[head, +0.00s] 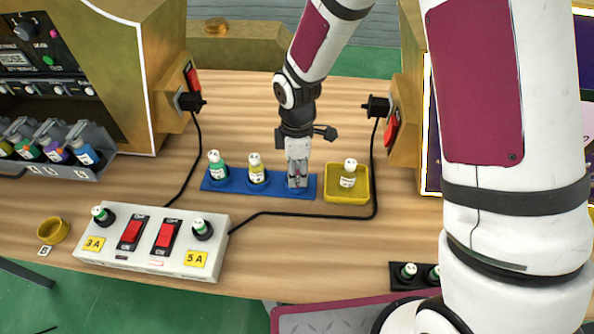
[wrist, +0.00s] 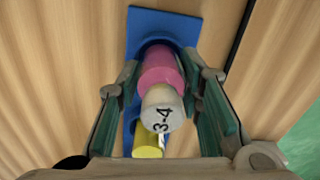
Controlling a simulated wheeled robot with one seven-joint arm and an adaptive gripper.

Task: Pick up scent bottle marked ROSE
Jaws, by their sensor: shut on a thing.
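A pink bottle (wrist: 160,68) with a pale cap marked "3-4" (wrist: 162,110) stands at the blue rack (wrist: 165,22) in the wrist view. No ROSE label can be read. My gripper (wrist: 161,76) is around the bottle, with one finger on each side, shut on it. In the head view my gripper (head: 298,180) points down at the right end of the blue rack (head: 237,184) and mostly hides the pink bottle. A green bottle (head: 217,168) and a yellow bottle (head: 257,172) stand to the left in the same rack.
A yellow tray (head: 333,200) with a pale bottle (head: 348,176) is just right of the rack. A black cable (head: 300,213) runs in front. A white switch box (head: 150,240) is front left, and gold machines (head: 110,60) flank the table.

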